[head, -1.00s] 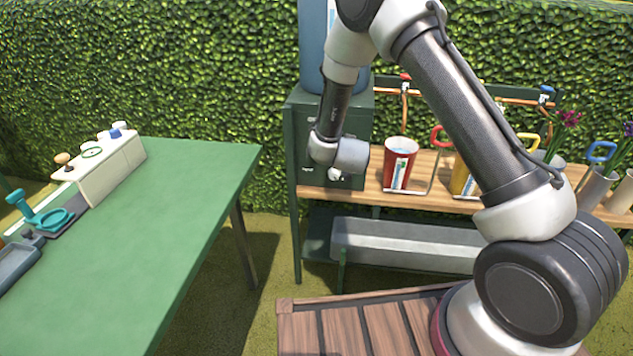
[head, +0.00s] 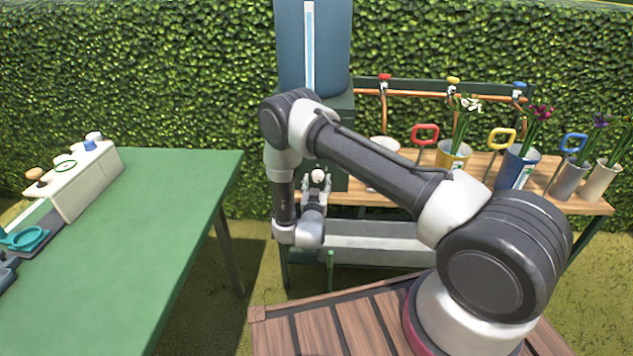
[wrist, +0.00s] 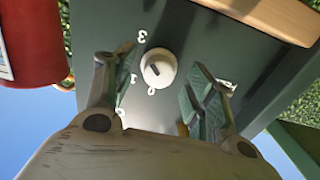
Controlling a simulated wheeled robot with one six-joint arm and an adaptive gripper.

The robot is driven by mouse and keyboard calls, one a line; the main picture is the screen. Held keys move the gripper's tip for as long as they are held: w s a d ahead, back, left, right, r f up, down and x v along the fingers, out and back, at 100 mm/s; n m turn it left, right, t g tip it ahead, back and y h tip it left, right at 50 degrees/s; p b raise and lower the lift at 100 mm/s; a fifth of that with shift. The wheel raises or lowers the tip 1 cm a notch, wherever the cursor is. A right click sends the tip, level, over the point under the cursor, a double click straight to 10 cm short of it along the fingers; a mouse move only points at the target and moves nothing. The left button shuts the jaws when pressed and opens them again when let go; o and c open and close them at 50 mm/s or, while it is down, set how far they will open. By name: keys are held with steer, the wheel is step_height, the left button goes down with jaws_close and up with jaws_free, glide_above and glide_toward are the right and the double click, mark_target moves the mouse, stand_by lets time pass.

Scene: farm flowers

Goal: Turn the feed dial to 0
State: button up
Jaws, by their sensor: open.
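The feed dial (wrist: 158,68) is a round white knob with a dark mark, on a dark green panel with white figures around it. A 3 and a 1 can be read on the left in the wrist view, and a 0 close to the knob's lower edge. I cannot tell for sure which figure the mark points at. The dial (head: 318,175) also shows in the head view, on the green cabinet under the blue tank. My gripper (wrist: 151,76) is open, one finger on each side of the dial, apparently not touching it. In the head view my gripper (head: 317,188) is just at the dial.
In the head view a wooden shelf (head: 480,165) with buckets and flowers is right of the cabinet. A green table (head: 150,220) is on the left. A grey trough (head: 375,240) lies below.

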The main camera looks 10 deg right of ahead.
steer(key=shift+x, duration=0.9)
steer(key=c, duration=1)
